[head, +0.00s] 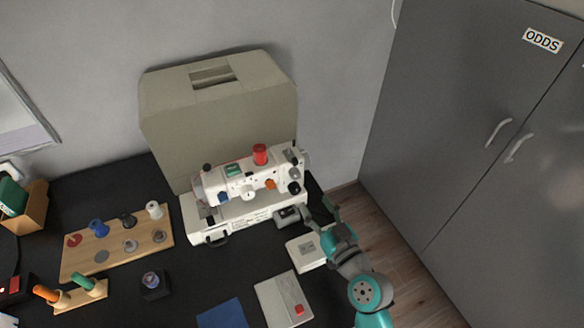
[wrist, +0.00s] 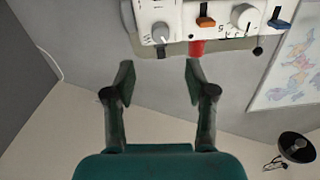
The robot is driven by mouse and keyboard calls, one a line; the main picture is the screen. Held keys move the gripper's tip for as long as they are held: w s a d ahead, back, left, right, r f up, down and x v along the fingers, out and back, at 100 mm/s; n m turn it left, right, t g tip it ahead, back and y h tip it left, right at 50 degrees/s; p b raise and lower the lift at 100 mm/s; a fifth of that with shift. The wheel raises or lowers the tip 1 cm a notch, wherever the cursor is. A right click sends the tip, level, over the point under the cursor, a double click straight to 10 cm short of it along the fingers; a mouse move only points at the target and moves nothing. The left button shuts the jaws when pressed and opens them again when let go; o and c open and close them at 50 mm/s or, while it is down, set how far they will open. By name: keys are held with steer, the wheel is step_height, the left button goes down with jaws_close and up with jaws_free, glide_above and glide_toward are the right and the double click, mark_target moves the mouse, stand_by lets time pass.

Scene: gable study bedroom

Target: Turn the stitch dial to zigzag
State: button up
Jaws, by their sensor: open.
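The white sewing machine (head: 240,192) stands on the dark table in the head view. In the wrist view it appears upside down along the top edge, with a grey-white knob (wrist: 160,32), an orange lever (wrist: 205,22), a second round knob (wrist: 243,15) and a blue lever (wrist: 279,24). I cannot read which knob is the stitch dial, or its setting. My gripper (wrist: 160,82) is open and empty, fingers apart below the grey-white knob in the wrist view and not touching it. In the head view my gripper (head: 318,210) is at the machine's right end.
A beige cover (head: 215,110) stands behind the machine. A wooden spool board (head: 85,262) lies to the left. A booklet (head: 284,300) and a white box (head: 305,251) lie in front. A grey cabinet (head: 450,130) stands right, beyond a strip of floor.

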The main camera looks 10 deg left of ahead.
mark_target(297, 177)
steer(key=x, duration=1)
steer(key=shift+w+a, duration=0.2)
steer(key=shift+w, duration=0.1)
steer(key=shift+c, duration=0.2)
jaws_close()
